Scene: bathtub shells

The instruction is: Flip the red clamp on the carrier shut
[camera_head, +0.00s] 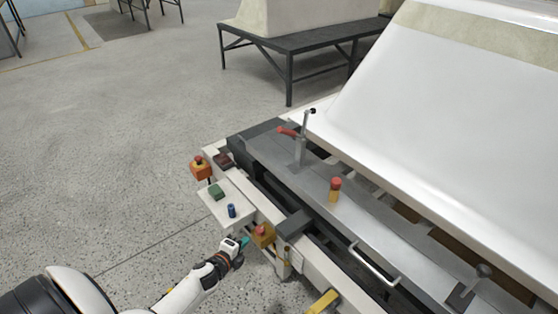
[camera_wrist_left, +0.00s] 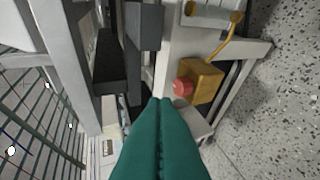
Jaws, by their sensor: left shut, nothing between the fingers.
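The red clamp (camera_head: 288,132) stands on the grey metal carrier (camera_head: 270,150) in the head view. Its red handle points left, and a metal lever with a black tip rises upright beside it. My left gripper (camera_head: 244,241) is low in front of the carrier, near a yellow box with a red button, well away from the clamp. Its teal fingers (camera_wrist_left: 161,103) are shut together and empty in the left wrist view. The clamp cannot be made out in the wrist view. My right gripper is not in view.
The yellow button box (camera_head: 262,234) sits close by my left gripper and also shows in the wrist view (camera_wrist_left: 204,80). A white shelf (camera_head: 238,204) holds a green block and a blue item. A red-topped orange post (camera_head: 335,189) and a white tub shell (camera_head: 450,110) are further right. Open floor lies left.

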